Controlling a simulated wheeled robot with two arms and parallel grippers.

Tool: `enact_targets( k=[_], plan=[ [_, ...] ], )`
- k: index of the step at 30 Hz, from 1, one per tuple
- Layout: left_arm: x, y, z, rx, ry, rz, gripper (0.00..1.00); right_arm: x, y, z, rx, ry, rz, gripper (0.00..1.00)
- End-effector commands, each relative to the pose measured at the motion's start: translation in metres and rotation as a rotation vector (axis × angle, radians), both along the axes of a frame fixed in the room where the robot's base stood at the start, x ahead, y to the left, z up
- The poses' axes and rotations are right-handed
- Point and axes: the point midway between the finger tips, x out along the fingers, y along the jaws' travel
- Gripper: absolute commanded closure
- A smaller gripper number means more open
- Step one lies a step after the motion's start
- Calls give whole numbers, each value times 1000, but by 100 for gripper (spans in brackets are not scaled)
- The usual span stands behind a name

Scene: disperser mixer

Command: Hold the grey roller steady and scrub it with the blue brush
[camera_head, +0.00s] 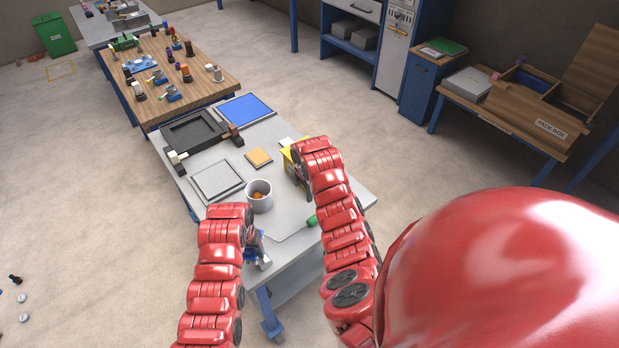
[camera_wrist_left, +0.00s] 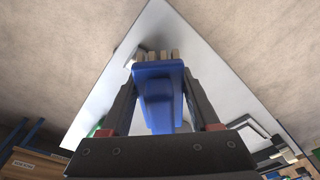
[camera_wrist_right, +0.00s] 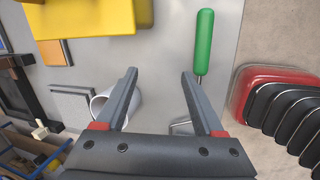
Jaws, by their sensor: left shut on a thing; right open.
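The blue brush (camera_wrist_left: 157,95) is held between the fingers of my left gripper (camera_wrist_left: 155,88), with its pale bristles (camera_wrist_left: 157,55) pointing away from the gripper. In the head view my left gripper (camera_head: 258,258) is at the table's near left edge, with the blue of the brush in it. A green handle (camera_wrist_right: 204,42) with a thin metal rod lies on the table; it also shows in the head view (camera_head: 312,220). I cannot make out the grey roller clearly. My right gripper (camera_wrist_right: 158,78) is open and empty above the table, left of the green handle in its wrist view.
A pale cup (camera_head: 259,195) with orange contents stands between my arms. A yellow object (camera_head: 292,157) is beside my right gripper. A grey square plate (camera_head: 216,181), an orange pad (camera_head: 258,157), a black tray (camera_head: 190,133) and a blue panel (camera_head: 244,110) lie farther back.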

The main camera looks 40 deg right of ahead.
Motion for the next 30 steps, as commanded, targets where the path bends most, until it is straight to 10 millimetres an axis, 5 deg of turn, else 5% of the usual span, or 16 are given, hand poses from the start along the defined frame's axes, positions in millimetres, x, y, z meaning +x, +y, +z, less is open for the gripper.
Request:
enact_targets(
  k=[9,26,30],
  plan=[
    [0,0,0,-1,-1,0,91,-49,16,15,89,242,129,30],
    [0,0,0,0,0,0,91,-50,17,-13,96,247,134,30],
    [0,0,0,0,0,0,91,-52,17,-43,96,254,133,30]
  ],
)
